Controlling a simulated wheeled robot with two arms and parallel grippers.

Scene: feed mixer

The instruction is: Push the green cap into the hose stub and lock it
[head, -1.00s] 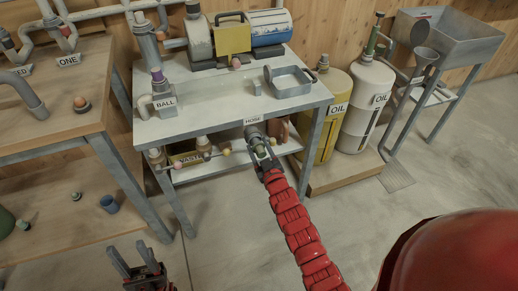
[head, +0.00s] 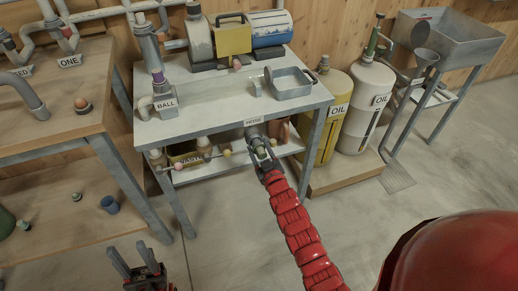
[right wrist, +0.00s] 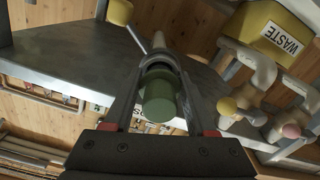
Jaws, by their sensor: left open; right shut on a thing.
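The green cap (right wrist: 160,103) is between the fingers of my right gripper (right wrist: 160,88) in the right wrist view. It lies in line with the grey round hose stub (right wrist: 158,62), right at its mouth. I cannot tell how far in it sits or whether it is locked. In the head view my right gripper (head: 259,150) is shut on the cap (head: 262,153) below the HOSE label (head: 253,121) at the table's front edge. The fingers partly hide the stub. My left gripper (head: 135,262) is open and empty, low at the left, away from the table.
The metal table (head: 205,122) carries a grey tray (head: 290,84) and a BALL pipe (head: 164,103). A WASTE bin (right wrist: 283,38) and several small knobs are close beside my right gripper. Oil tanks (head: 366,110) stand to the right. The floor in front is clear.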

